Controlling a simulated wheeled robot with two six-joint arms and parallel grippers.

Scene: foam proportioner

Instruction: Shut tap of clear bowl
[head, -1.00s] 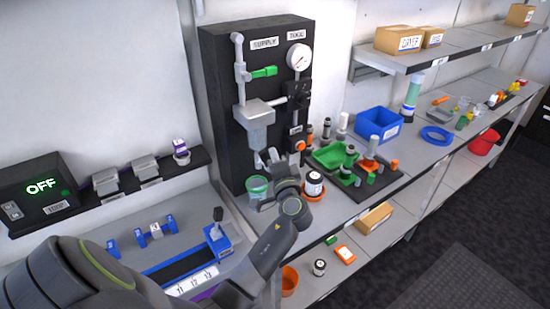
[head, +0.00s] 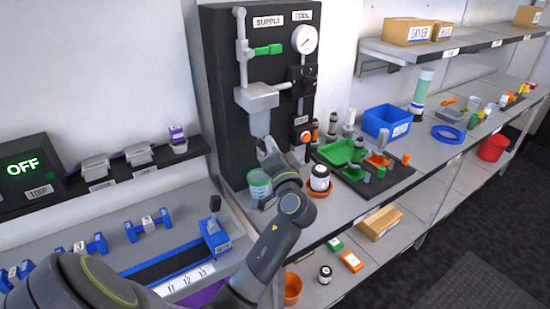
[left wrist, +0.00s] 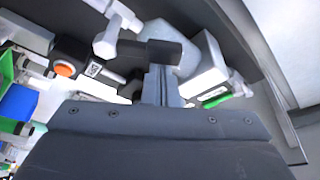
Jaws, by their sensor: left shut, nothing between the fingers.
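The clear bowl (head: 260,122) hangs as a pale, greyish cup under a light grey housing (head: 257,97) on the black panel. My left gripper (head: 267,147) is just below the bowl in the head view, shut and with nothing in it. Its closed fingers also show in the left wrist view (left wrist: 160,84), near dark grey and pale fittings. The gripper seems to cover the bowl's underside, so I cannot make out its tap or the tap's setting. A green-handled tap (head: 268,50) sits higher on the supply pipe. My right gripper is out of view.
A greenish clear cup (head: 259,186) stands below the gripper. A white-lidded jar (head: 319,178) stands right of my wrist. An orange knob (head: 304,137) sits on the panel close by. A green tray (head: 342,151) and blue bin (head: 387,123) lie further right.

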